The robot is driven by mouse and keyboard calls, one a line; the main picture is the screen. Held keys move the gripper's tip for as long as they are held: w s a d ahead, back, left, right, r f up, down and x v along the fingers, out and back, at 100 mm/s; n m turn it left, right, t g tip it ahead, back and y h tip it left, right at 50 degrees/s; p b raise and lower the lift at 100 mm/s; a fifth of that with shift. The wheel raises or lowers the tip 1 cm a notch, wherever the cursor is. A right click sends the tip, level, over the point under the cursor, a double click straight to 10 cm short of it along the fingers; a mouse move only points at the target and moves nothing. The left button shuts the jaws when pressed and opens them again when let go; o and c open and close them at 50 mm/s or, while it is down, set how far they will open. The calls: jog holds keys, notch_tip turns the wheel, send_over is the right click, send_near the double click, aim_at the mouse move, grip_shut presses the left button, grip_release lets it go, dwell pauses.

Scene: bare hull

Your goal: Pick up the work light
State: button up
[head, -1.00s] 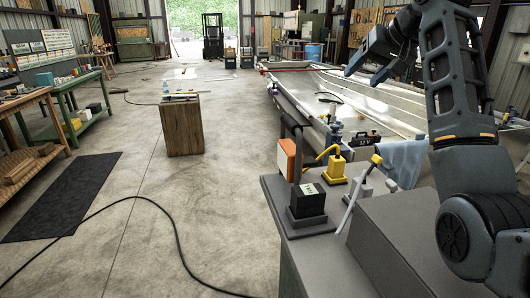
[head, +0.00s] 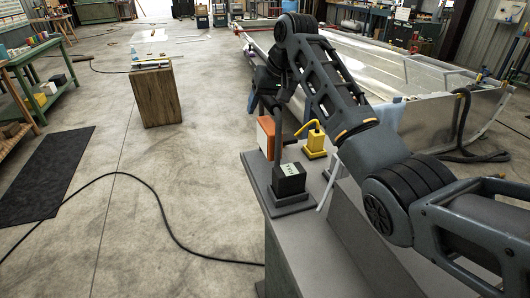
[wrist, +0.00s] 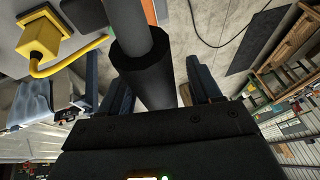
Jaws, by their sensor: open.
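My gripper (head: 268,92) is open at the top of the light, reaching down from my arm. In the wrist view, a thick dark cylindrical grip (wrist: 145,65) of the light lies between the two spread fingers of my gripper (wrist: 152,88). Whether either finger touches the grip cannot be told.
A pale metal hull (head: 420,75) lies behind. A wooden block (head: 157,96) and black cable (head: 160,205) are on the open floor.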

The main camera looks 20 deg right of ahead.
jog(key=shift+f, duration=0.25)
jog(key=shift+c, duration=0.4)
jog(key=c, duration=1)
jog(key=shift+w+r, duration=0.1)
jog(key=shift+r, duration=0.15)
jog(key=shift+c, duration=0.3)
